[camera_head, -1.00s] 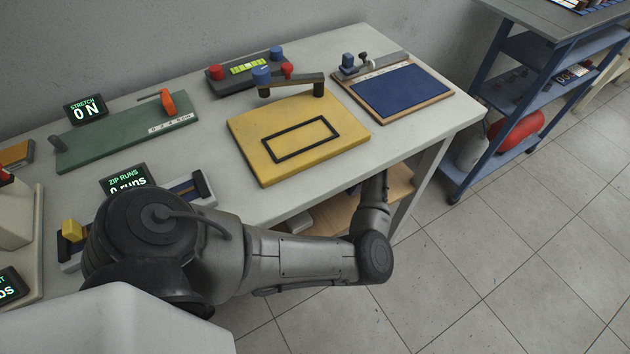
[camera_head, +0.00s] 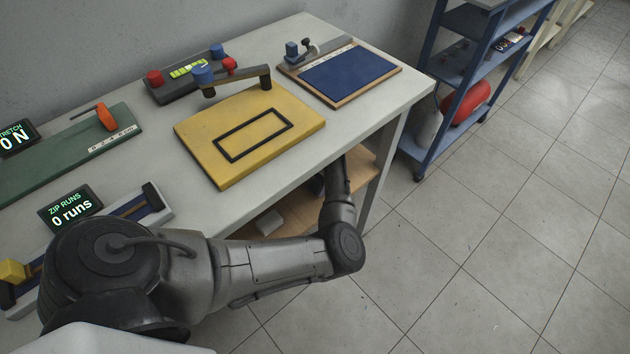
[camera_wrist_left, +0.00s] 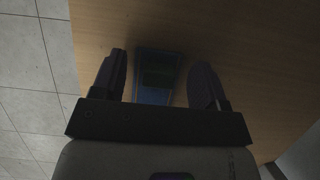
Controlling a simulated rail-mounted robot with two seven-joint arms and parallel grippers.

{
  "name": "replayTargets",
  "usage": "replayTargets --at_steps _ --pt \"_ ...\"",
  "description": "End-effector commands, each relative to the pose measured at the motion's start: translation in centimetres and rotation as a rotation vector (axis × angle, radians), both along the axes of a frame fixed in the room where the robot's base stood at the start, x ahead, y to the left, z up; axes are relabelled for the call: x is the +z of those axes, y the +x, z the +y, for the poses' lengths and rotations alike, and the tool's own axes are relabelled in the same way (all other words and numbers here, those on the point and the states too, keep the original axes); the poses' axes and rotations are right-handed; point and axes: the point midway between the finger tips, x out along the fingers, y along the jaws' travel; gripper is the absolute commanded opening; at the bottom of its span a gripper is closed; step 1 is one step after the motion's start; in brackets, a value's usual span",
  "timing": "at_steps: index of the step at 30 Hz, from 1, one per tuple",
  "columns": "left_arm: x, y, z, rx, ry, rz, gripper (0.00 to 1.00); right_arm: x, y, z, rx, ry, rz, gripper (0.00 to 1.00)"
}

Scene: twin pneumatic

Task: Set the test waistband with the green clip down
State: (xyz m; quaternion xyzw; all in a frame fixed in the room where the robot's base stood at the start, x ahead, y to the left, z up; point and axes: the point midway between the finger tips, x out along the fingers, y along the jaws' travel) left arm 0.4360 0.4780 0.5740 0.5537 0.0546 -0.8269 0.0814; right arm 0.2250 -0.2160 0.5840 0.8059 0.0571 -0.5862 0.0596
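My left arm reaches under the front edge of the table. In the left wrist view the left gripper (camera_wrist_left: 158,64) is open, its two fingers spread above a wooden surface. A dark flat piece with a blue edge (camera_wrist_left: 157,78) lies between and beyond the fingers; it is dim, and I cannot tell whether it is the waistband or whether the fingers touch it. I cannot make out a green clip. In the head view the left gripper is hidden below the tabletop. My right gripper is not in view.
The table (camera_head: 330,138) carries a yellow board (camera_head: 207,160) with a black rectangle, a blue pad (camera_head: 350,78), a green stretch board (camera_head: 60,155) and a zip tester (camera_head: 130,212). A wooden shelf (camera_head: 362,170) lies below. A blue rack (camera_head: 425,120) stands right; floor between is clear.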

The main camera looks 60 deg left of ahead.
Motion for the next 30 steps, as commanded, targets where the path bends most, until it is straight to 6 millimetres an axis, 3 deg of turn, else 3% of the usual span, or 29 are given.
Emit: replayTargets --at_steps 3,14,30 --pt "0.0 0.0 0.0 0.000 0.000 0.000 0.78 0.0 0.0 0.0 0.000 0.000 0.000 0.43" --pt "0.2 0.0 0.0 0.001 -0.001 0.000 0.78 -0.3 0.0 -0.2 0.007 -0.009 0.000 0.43" --pt "6.8 2.4 0.5 0.000 0.000 0.001 0.78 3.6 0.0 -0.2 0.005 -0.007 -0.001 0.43"
